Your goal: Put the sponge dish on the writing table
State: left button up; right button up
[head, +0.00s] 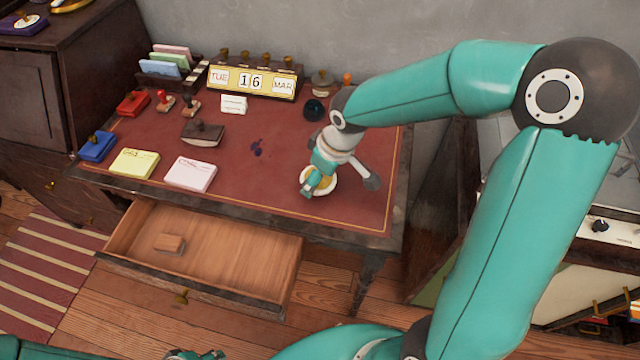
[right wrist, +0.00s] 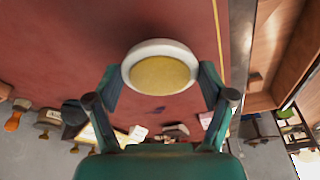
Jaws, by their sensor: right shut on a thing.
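The sponge dish, a round white dish with a yellow sponge (head: 326,183), is at the right part of the red-topped writing table (head: 270,200). In the right wrist view the dish (right wrist: 160,68) sits between the two fingers. My right gripper (head: 318,182) is shut on the dish, with its fingers at the dish's sides. Whether the dish touches the table top or hangs just above it I cannot tell. My left gripper (head: 195,354) shows only in part at the bottom edge of the head view, and its fingers cannot be made out.
A calendar block (head: 252,82), a dark round inkwell (head: 314,109), stamps and a rocker blotter (head: 202,133) stand towards the back. Yellow (head: 133,163) and pink (head: 190,174) note pads lie at the front left. The drawer (head: 200,255) is open below. Table space around the dish is clear.

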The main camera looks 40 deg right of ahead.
aim_at(324, 179)
jog(key=shift+f, duration=1.45)
jog(key=shift+f+b, duration=0.25)
jog(key=shift+b, duration=0.15)
jog(key=o, duration=1.2)
jog(key=shift+r, duration=0.1)
jog(key=shift+r, duration=0.1)
jog(key=shift+r+p, duration=0.2)
jog(key=shift+p, duration=0.1)
jog(key=p+v, duration=0.1)
jog(key=v, duration=1)
jog(key=shift+s+r, duration=0.15)
jog(key=shift+r, duration=0.15)
